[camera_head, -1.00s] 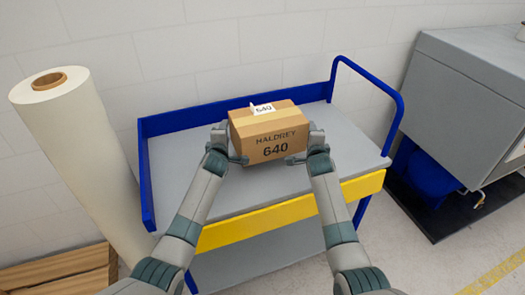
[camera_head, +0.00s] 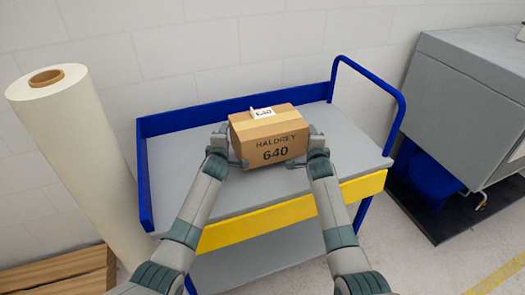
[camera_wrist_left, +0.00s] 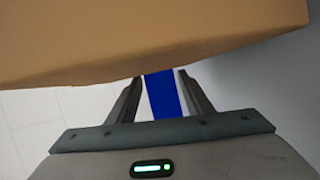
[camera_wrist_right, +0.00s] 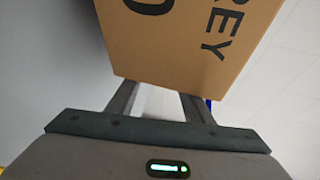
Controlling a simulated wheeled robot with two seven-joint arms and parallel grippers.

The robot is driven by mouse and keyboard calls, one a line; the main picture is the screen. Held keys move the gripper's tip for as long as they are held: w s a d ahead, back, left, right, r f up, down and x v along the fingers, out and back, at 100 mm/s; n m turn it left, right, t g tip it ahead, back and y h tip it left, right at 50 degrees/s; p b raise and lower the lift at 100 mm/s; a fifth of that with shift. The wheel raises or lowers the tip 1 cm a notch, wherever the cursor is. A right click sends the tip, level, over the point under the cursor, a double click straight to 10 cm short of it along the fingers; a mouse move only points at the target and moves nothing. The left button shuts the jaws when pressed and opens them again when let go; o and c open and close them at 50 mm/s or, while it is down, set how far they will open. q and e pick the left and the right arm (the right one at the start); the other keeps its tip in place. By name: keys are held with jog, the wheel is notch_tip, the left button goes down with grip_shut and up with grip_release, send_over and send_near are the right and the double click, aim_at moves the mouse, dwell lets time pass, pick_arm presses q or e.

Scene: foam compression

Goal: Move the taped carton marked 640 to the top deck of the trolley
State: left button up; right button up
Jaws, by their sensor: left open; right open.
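The carton (camera_head: 268,136) is brown, marked HALDREY 640, with a white 640 label on top. It is over the middle of the top deck (camera_head: 185,180) of the blue trolley; whether its base touches the deck is hard to tell. My left gripper (camera_head: 232,160) is open at the carton's left side, and my right gripper (camera_head: 302,157) is open at its right side. The carton's side fills the top of the left wrist view (camera_wrist_left: 150,40). Its printed face shows in the right wrist view (camera_wrist_right: 190,35). The carton's underside is hidden.
The trolley has a yellow front edge (camera_head: 262,217) and a blue rail (camera_head: 370,70) at right. A large white roll (camera_head: 70,140) leans at left beside wooden slats (camera_head: 60,272). A grey machine (camera_head: 465,95) stands at right. Bare deck lies on both sides of the carton.

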pick_arm(q)
jog(key=shift+d+f+b, duration=0.4)
jog(key=shift+f+b, duration=0.5)
jog(key=shift+d+f+b, duration=0.4)
jog(key=shift+f+b, duration=0.45)
pick_arm(e)
jog(key=shift+a+f, duration=0.3)
jog(key=shift+f, duration=0.55)
jog(key=shift+a+f, duration=0.3)
jog(key=shift+f, duration=0.55)
pick_arm(q)
jog(key=shift+a, duration=0.25)
pick_arm(e)
jog(key=shift+d, duration=0.2)
pick_arm(q)
jog(key=shift+s+a, duration=0.1)
jog(key=shift+a, duration=0.75)
pick_arm(e)
jog(key=shift+s+d, duration=0.1)
jog(key=shift+d, duration=0.7)
pick_arm(q)
jog(key=shift+a, duration=0.1)
jog(key=shift+f, duration=0.1)
pick_arm(e)
jog(key=shift+d+f, duration=0.1)
pick_arm(q)
jog(key=o, duration=0.5)
pick_arm(e)
jog(key=o, duration=0.5)
jog(key=shift+d, duration=0.1)
